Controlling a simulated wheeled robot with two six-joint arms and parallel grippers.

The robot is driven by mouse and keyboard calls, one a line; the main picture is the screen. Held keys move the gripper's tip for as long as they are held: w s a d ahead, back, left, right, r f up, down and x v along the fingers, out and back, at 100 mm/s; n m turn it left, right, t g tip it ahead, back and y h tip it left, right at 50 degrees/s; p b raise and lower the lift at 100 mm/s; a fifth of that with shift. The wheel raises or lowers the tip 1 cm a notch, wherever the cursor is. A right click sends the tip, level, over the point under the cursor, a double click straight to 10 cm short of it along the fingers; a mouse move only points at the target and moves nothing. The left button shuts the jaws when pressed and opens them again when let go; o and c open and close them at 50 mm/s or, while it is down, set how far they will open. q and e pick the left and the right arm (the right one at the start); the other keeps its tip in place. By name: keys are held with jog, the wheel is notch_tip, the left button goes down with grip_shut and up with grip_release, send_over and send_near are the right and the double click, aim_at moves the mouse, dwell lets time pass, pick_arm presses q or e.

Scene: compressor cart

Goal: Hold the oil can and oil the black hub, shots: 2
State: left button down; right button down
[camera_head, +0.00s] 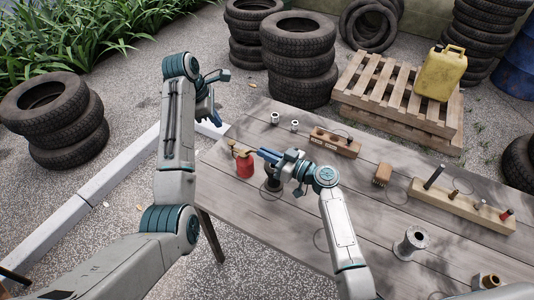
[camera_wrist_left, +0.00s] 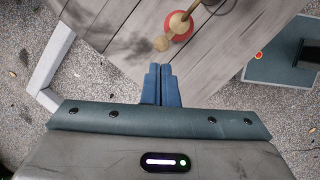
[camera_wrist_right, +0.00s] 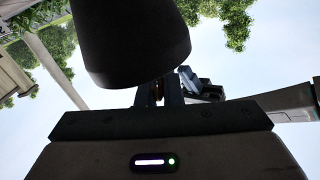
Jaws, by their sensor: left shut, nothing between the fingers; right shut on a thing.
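The red oil can (camera_head: 245,167) with its brass top is at the far left part of the table; it also shows from above in the left wrist view (camera_wrist_left: 179,27). My right gripper (camera_head: 262,154) is shut on the brass part of the can, its fingers pointing left. The black hub (camera_head: 272,182) stands just right of the can, partly hidden under my right gripper. A large dark shape fills the top of the right wrist view; I cannot tell for sure what it is. My left gripper (camera_head: 216,121) is shut and empty, apart from the can; its closed fingers show in the left wrist view (camera_wrist_left: 160,85).
On the wooden table (camera_head: 260,215) are a wooden block with holes (camera_head: 335,143), two small metal cylinders, a brush (camera_head: 382,174), a long tool rack (camera_head: 460,207) and a metal spool (camera_head: 410,243). Tyre stacks, a pallet and a yellow jerrycan (camera_head: 440,73) stand beyond.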

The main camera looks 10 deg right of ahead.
aim_at(231, 142)
pick_arm(q)
jog(key=shift+w+d+f+m+y, duration=0.15)
jog(key=shift+d+f+m+y, duration=0.65)
jog(key=shift+m, duration=3.4)
jog(key=shift+w+d+f+m+y, duration=0.25)
jog(key=shift+f+m, duration=1.2)
jog(key=shift+m, duration=2.75)
jog(key=shift+w+d+f+m+y, duration=0.2)
jog(key=shift+d+f+m, duration=0.65)
jog(key=shift+m, duration=3.35)
jog(key=shift+s+a+f, duration=0.15)
jog(key=shift+a+f, duration=0.1)
jog(key=shift+f, duration=0.1)
jog(key=shift+f, duration=1.25)
jog(key=shift+r, duration=1.4)
jog(key=shift+f, duration=0.2)
